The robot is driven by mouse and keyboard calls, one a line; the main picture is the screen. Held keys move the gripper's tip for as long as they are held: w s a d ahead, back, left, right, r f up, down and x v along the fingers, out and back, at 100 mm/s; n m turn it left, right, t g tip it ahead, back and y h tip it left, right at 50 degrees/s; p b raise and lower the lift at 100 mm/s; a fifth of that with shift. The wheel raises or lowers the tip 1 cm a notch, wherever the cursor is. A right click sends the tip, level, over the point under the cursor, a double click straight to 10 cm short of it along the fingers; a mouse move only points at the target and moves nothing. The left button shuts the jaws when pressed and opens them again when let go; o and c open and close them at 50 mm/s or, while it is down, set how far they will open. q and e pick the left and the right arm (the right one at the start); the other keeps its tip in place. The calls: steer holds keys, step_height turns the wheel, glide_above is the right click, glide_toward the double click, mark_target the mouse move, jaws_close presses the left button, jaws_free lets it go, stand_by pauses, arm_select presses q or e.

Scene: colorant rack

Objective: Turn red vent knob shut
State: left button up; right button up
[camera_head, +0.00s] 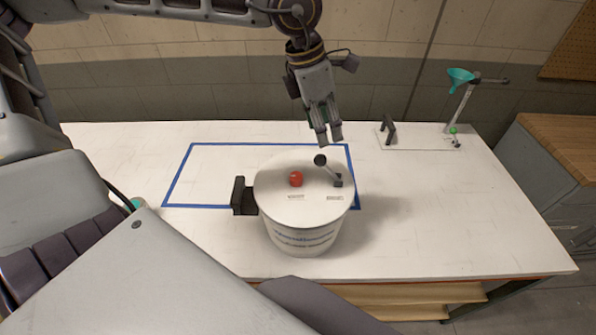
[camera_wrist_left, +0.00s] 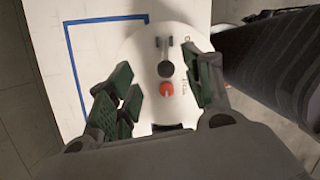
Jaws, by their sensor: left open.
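The red vent knob (camera_head: 296,179) sits on the lid of a white drum (camera_head: 302,220) standing on the table. To its right on the lid is a lever with a black ball end (camera_head: 320,160). My left gripper (camera_head: 327,138) points down above the far right part of the lid, apart from the knob, open and empty. In the left wrist view, the red knob (camera_wrist_left: 166,90) shows between the open fingers (camera_wrist_left: 160,88), just below the black ball (camera_wrist_left: 165,69). My right gripper is not in view.
A black block (camera_head: 239,195) is at the drum's left side. Blue tape (camera_head: 230,144) outlines a rectangle on the table (camera_head: 440,220). A stand with a teal funnel (camera_head: 460,75) is at the back right. The table's right part is mostly clear.

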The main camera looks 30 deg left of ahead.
mark_target(294, 176)
arm_select(q)
steer(key=s+a+g+y, duration=0.2)
steer(key=s+a, duration=0.2)
steer(key=shift+a+f+y, duration=0.3)
steer(key=shift+a+f, duration=0.05)
steer(key=shift+a, duration=0.05)
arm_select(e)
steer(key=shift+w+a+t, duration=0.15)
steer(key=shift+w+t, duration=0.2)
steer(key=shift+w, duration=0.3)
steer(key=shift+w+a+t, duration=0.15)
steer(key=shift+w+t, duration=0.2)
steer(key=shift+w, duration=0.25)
arm_select(q)
steer(key=shift+f, duration=0.1)
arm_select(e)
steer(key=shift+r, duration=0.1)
arm_select(q)
steer(key=shift+f+p, duration=1)
steer(key=shift+f, duration=5.8)
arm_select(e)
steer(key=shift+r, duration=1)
arm_select(q)
steer(key=shift+c, duration=0.2)
steer(key=c, duration=1)
